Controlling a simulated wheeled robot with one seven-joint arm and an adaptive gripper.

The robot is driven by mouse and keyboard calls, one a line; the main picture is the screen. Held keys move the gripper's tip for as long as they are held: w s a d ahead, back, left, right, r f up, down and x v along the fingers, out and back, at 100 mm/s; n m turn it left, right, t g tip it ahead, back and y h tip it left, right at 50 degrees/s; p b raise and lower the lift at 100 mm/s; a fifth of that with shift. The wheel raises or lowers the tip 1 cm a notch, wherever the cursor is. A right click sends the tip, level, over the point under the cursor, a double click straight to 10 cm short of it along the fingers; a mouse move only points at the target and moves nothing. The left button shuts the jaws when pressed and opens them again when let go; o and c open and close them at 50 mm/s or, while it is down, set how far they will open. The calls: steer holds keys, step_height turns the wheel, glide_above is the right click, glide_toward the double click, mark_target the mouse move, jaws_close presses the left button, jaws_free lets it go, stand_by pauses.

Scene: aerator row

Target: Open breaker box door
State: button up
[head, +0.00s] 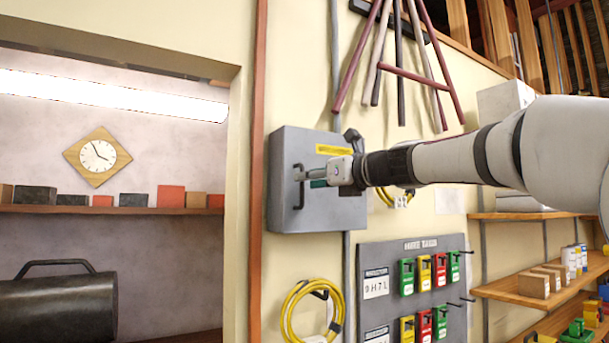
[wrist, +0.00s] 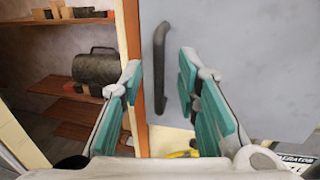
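The grey breaker box (head: 285,150) is on the cream wall, and its door (head: 316,218) looks shut. A dark vertical handle (head: 299,192) is near the door's left edge. My gripper (head: 308,177) reaches in from the right in front of the door, its fingertips close to the handle. In the wrist view, the teal fingers are spread apart, with the handle (wrist: 160,70) between them in the picture and nearer the left finger. I see no finger closed on it; exact depth is hard to tell. The door face (wrist: 240,55) fills the right side.
A lockout board (head: 400,250) with several coloured padlocks hangs below right, and a coiled yellow cable (head: 292,305) hangs below the box. A brown post (head: 257,170) stands left of it, beside a recess with shelves (head: 120,210). Wooden shelves (head: 500,290) are at right.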

mark_target(302, 205)
steer(key=shift+x, duration=1.65)
steer(key=shift+c, duration=0.6)
jaws_close()
